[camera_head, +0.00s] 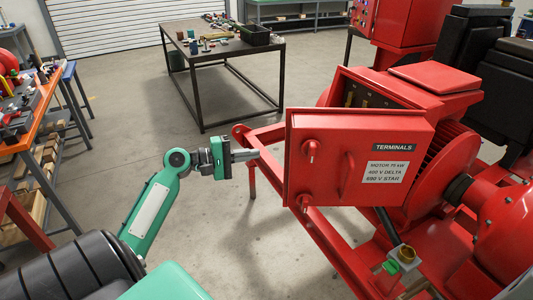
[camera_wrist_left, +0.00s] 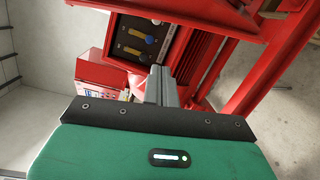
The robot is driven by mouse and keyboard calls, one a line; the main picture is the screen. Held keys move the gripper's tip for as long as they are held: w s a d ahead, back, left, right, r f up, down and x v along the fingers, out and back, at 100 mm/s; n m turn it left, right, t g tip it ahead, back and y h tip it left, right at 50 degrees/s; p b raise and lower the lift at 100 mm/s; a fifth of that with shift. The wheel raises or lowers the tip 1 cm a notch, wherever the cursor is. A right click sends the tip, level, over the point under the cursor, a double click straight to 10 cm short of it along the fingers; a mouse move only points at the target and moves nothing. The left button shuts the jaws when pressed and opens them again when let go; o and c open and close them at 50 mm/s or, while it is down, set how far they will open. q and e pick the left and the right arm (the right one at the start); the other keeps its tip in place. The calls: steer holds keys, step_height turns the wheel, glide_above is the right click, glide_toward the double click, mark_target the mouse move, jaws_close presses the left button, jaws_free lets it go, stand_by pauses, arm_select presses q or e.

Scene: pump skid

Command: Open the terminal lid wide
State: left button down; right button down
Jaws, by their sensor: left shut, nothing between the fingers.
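The red terminal lid (camera_head: 345,180) carries a "TERMINALS" label, a rating plate, two round knobs and a bar handle (camera_head: 347,174). It stands partly open, away from the red terminal box (camera_head: 345,75). Part of the box's dark inside shows above the lid; the rest is hidden behind it. The left wrist view shows terminals (camera_wrist_left: 137,42) inside the box. My left gripper (camera_head: 256,154) is shut and empty, just left of the lid's free edge, with a visible gap. Its closed fingers (camera_wrist_left: 161,72) point towards the box in the wrist view. My right gripper is not in view.
The red skid frame (camera_head: 325,245) runs below the lid, with a small green-marked fitting (camera_head: 405,254) at front. The motor (camera_head: 445,160) stands right of the lid. A tool table (camera_head: 225,50) is behind; an orange bench (camera_head: 45,100) is at left. Open floor lies between.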

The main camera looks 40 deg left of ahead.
arm_select(q)
steer(key=w+d+p, duration=0.4)
steer(key=d, duration=0.3)
steer(key=shift+w+d+r+p, duration=0.15)
steer(key=shift+w+p, duration=0.1)
steer(key=shift+p, duration=0.15)
